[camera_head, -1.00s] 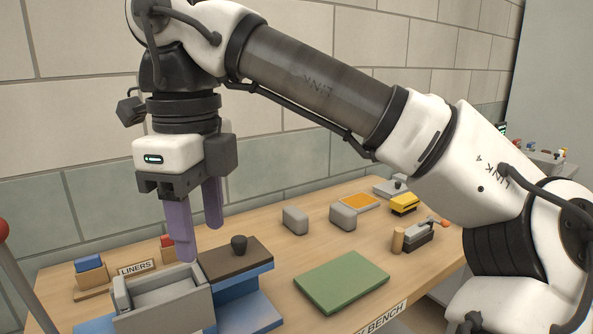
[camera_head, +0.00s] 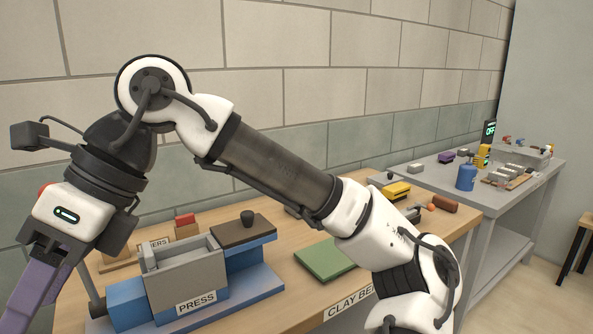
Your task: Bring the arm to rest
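My gripper (camera_head: 35,300) is at the lower left of the head view, in front of and to the left of the press, tilted down to the left. Its purple fingers run toward the picture's edge. I cannot tell the gap between them, and nothing shows held. My arm (camera_head: 275,165) reaches from the lower right up to the upper left and bends down at the elbow. The press (camera_head: 195,275) is a grey box on a blue base with a brown lid (camera_head: 243,231) beside it.
A green mat (camera_head: 325,259) lies on the wooden clay bench (camera_head: 290,285). A yellow block (camera_head: 396,190) is farther back. A grey table (camera_head: 480,225) at the right holds a blue container (camera_head: 466,177) and several small items. Bare floor shows at the right.

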